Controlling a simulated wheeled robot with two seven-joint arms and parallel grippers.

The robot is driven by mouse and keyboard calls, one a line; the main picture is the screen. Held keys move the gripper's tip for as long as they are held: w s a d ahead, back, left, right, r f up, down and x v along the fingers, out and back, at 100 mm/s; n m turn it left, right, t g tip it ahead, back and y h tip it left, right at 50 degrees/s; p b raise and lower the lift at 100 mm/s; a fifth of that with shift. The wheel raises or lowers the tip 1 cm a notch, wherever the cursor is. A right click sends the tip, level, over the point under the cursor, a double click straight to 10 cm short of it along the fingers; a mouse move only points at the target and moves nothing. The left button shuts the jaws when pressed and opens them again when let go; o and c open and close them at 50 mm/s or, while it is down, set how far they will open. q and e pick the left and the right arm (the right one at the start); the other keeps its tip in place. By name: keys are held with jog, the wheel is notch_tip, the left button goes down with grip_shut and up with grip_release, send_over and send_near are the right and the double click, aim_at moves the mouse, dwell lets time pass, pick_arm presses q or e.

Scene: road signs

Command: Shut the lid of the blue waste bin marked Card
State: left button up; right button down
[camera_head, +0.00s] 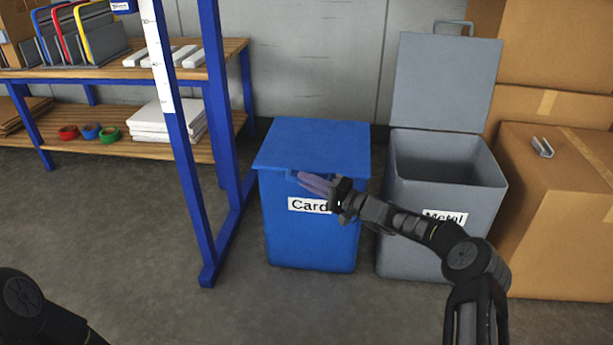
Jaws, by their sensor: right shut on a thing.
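The blue waste bin (310,240) marked Card stands on the floor in the middle of the head view. Its blue lid (312,142) lies down over the top of the bin. My right gripper (314,184) is at the front edge of the lid, just above the Card label (302,205). It is shut on the lid's front handle (292,175), which it partly hides. Part of the label is behind the gripper. My left arm shows only at the lower left corner, and its gripper is out of view.
A grey bin (410,250) marked Metal stands close on the right with its lid (445,85) up. Cardboard boxes (545,225) stand right of it. A blue frame post (185,190) and wooden shelves (100,150) are on the left. The floor in front is clear.

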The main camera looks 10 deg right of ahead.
jog(key=shift+d+f, duration=0.1)
jog(key=shift+f, duration=0.15)
jog(key=c, duration=1.7)
grip_release()
jog(key=shift+w+f, duration=0.1)
jog(key=shift+s+d+p, duration=0.3)
jog(key=shift+s, duration=0.05)
jog(key=p+v, duration=0.2)
jog(key=v, duration=0.5)
jog(key=shift+a, duration=0.1)
